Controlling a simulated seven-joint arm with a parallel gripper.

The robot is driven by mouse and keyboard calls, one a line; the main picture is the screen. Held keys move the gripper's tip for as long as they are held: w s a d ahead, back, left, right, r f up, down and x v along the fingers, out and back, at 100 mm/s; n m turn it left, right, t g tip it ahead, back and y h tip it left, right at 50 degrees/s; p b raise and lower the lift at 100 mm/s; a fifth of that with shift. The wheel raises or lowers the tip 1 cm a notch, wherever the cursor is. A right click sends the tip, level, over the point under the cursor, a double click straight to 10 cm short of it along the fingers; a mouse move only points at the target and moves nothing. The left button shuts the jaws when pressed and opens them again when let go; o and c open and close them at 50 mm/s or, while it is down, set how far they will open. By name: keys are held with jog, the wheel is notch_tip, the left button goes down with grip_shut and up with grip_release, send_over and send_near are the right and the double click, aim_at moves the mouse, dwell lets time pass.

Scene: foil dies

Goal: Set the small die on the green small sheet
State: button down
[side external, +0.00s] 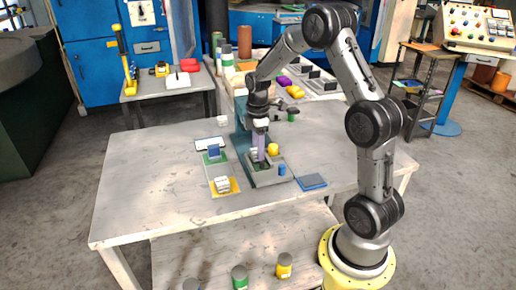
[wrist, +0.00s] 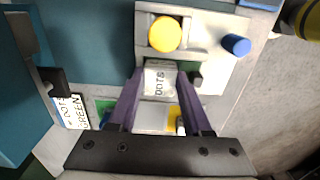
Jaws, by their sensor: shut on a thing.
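My gripper (wrist: 160,72) points down with purple fingers shut on a small white die (wrist: 160,84) marked "DOTS". In the side view my gripper (side external: 258,158) is low over the machine bed; whether the die touches it I cannot tell. A green sheet (wrist: 103,106) lies to the left in the wrist view, partly hidden by a finger; in the side view a blue block (side external: 214,151) stands on it. A yellow sheet (side external: 231,190) with a white block (side external: 222,184) on it lies nearer the front.
The teal machine (side external: 243,142) has a yellow knob (side external: 273,148) and a blue cylinder (side external: 282,169). A card (wrist: 71,111) reads "DOTS GREEN". A blue pad (side external: 311,182) lies to the right. The table's left part is clear.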

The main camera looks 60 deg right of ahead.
jog(key=c, duration=0.6)
grip_release()
jog(key=shift+f, duration=0.15)
notch_tip(320, 180, up, 12)
jog(key=s+a+r+m+t, duration=0.1)
jog(key=s+a+r+m, duration=0.15)
jog(key=a, duration=0.35)
jog(key=s+a+r+m+t, duration=0.1)
jog(key=s+a+r, duration=0.3)
jog(key=a, duration=0.1)
jog(key=s+a+f+m+t, duration=0.1)
jog(key=s+a+m+t, duration=0.2)
jog(key=s+a, duration=0.6)
jog(key=s+m, duration=0.2)
jog(key=s, duration=0.2)
jog(key=shift+f+t, duration=0.3)
jog(key=shift+f, duration=0.1)
